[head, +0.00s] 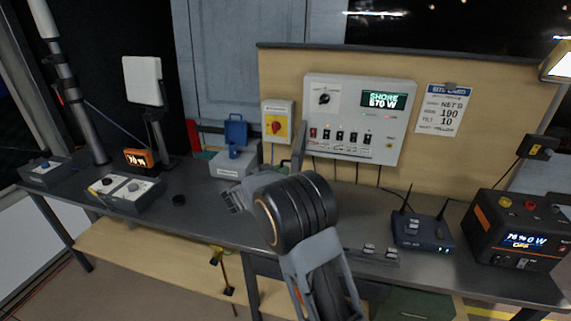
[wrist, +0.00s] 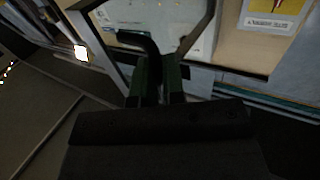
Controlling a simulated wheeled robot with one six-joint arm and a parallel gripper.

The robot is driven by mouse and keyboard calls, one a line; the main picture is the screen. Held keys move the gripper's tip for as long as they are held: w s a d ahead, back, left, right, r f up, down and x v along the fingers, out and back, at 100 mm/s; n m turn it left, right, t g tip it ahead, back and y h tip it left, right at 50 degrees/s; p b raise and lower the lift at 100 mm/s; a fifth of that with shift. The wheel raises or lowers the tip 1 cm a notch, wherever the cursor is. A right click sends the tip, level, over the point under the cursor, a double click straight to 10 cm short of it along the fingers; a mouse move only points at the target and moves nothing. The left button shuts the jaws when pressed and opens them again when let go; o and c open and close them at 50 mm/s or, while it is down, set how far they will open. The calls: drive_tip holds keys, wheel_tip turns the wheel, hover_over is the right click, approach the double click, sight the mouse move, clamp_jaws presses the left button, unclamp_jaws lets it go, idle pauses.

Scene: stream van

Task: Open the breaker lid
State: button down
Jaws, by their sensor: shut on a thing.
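The breaker panel (head: 358,92) is a pale box on the wooden backboard, with a row of breaker switches (head: 341,137) along its lower part. A grey lid frame (head: 298,147) juts out at the panel's lower left, seen nearly edge-on. In the wrist view the grey frame (wrist: 202,32) spans the top, with a dark bent handle (wrist: 132,37) by my fingers. My gripper (wrist: 158,78) is shut on the lid's handle. In the head view my arm hides the fingertips, so the exact grip is not visible there.
A router (head: 423,230) and a power station (head: 515,232) stand at the right.

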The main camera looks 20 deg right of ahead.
drive_tip(key=shift+w+a+r+m+g+h+p, duration=0.2)
drive_tip(key=shift+w+a+m+g+h+p, duration=0.35)
drive_tip(key=shift+w+a+g, duration=0.55)
drive_tip(key=shift+w, duration=0.1)
drive_tip(key=c, duration=1.4)
unclamp_jaws()
drive_tip(key=shift+d, duration=0.25)
drive_tip(key=shift+o, duration=0.8)
drive_tip(key=shift+a, duration=0.15)
drive_tip(key=shift+a+f, duration=0.1)
drive_tip(key=b+v, duration=0.2)
drive_tip(key=v, duration=1.2)
drive_tip(key=shift+m, duration=0.25)
